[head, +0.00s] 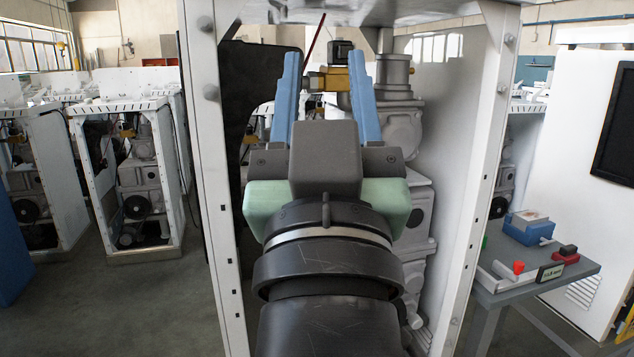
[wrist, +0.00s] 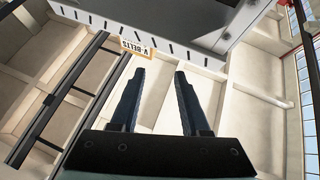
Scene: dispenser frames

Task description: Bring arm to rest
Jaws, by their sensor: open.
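My gripper (head: 325,85) is in the middle of the head view, raised in front of the open white dispenser frame (head: 202,180). Its two blue fingers point up and stand apart with nothing held between them. Behind the fingers, inside the frame, a brass-coloured part with a dark top (head: 338,52) shows in the gap; I cannot tell its distance from the fingertips. In the wrist view my gripper (wrist: 160,72) shows dark, spread fingers, with the ceiling and a white slotted panel beyond. My arm hides much of the frame's inside.
Grey pump machinery (head: 412,215) fills the frame's right side. A small grey table (head: 545,280) at right holds a blue box (head: 528,228) and a red-handled item (head: 565,254). More dispenser frames (head: 130,175) stand at left. Floor is clear between them. A V-BELTS sign (wrist: 137,47) hangs overhead.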

